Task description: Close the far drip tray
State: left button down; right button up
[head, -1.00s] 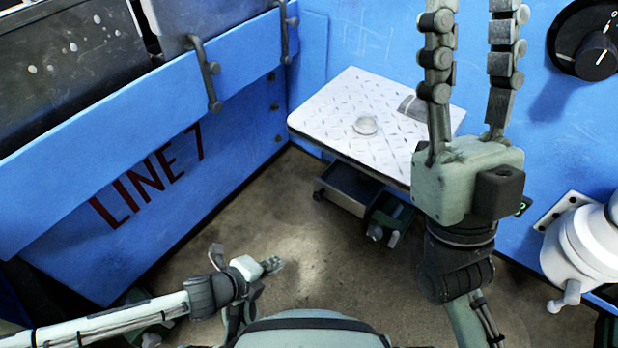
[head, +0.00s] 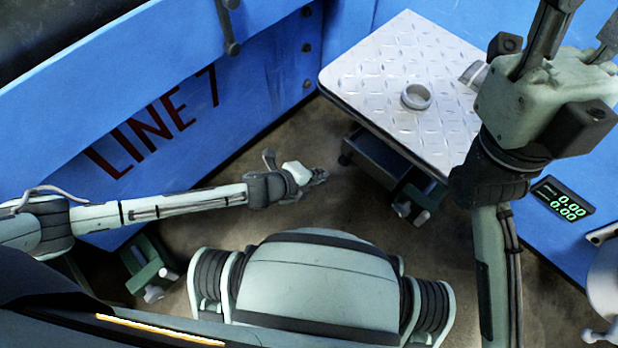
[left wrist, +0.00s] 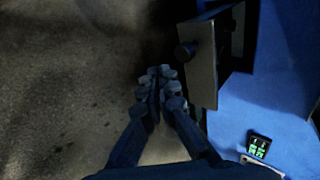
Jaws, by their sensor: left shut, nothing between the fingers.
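A dark drip tray (head: 385,160) sticks out from beneath the white tread-plate table in the head view. Its top is open, and a small knob shows at its front. In the left wrist view, a grey panel with a dark knob, likely the tray front (left wrist: 203,70), stands out from the blue wall. My left gripper (head: 318,176) is shut and empty, low over the floor, left of the tray and apart from it. In the left wrist view its fingertips (left wrist: 158,75) lie together left of the panel. My right gripper (head: 590,25) is raised, its fingers apart, tips cut off.
The white table (head: 355,75) overhangs the tray and carries a small metal ring (head: 416,96). A green block with a pale knob (head: 412,205) sits right beside the tray. Blue walls (head: 245,115) close in on the left and right. Open floor (head: 300,215) lies in front.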

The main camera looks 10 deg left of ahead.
aim_at(341, 163)
pick_arm(q)
jog(key=w+d, duration=0.1)
jog(key=w, duration=0.1)
jog(key=w+d+f+b, duration=0.1)
jog(key=w+d, duration=0.1)
jog(key=shift+w+d+f, duration=0.15)
jog(key=shift+w+d, duration=0.1)
